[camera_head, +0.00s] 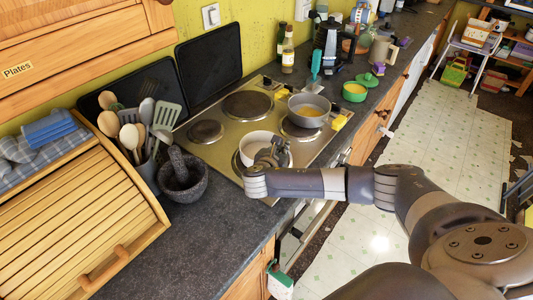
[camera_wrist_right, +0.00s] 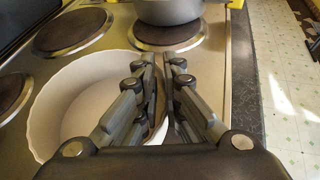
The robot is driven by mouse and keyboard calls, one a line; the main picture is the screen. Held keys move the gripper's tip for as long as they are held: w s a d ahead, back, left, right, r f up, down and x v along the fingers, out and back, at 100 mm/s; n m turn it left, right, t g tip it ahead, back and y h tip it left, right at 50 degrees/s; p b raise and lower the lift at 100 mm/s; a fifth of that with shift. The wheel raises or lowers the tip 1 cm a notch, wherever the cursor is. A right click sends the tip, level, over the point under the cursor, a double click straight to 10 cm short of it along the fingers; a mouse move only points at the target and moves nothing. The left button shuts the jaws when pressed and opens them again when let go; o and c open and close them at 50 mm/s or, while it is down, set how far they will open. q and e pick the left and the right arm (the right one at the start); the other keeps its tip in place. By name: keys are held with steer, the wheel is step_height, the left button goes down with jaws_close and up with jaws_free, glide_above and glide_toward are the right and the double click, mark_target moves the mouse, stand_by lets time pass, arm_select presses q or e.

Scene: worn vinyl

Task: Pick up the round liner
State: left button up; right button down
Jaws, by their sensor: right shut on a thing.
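The round liner (camera_head: 252,146) is a pale, wide, shallow round dish on the front part of the stove top. It also shows in the right wrist view (camera_wrist_right: 72,100), where its inside looks empty. My right gripper (camera_head: 274,150) is at the liner's near right side. In the right wrist view its fingers (camera_wrist_right: 163,64) are close together, shut on the liner's right wall. The fingers hide that part of the rim. I cannot tell whether the liner is clear of the stove. My left gripper is not in view.
A grey pot (camera_head: 309,110) with yellowish contents stands behind the liner on the stove (camera_head: 222,159). A stone mortar with pestle (camera_head: 184,181) and a utensil holder (camera_head: 150,172) stand to the left. The dark counter (camera_head: 222,222) in front is clear.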

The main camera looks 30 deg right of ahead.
steer(key=shift+r, duration=0.1)
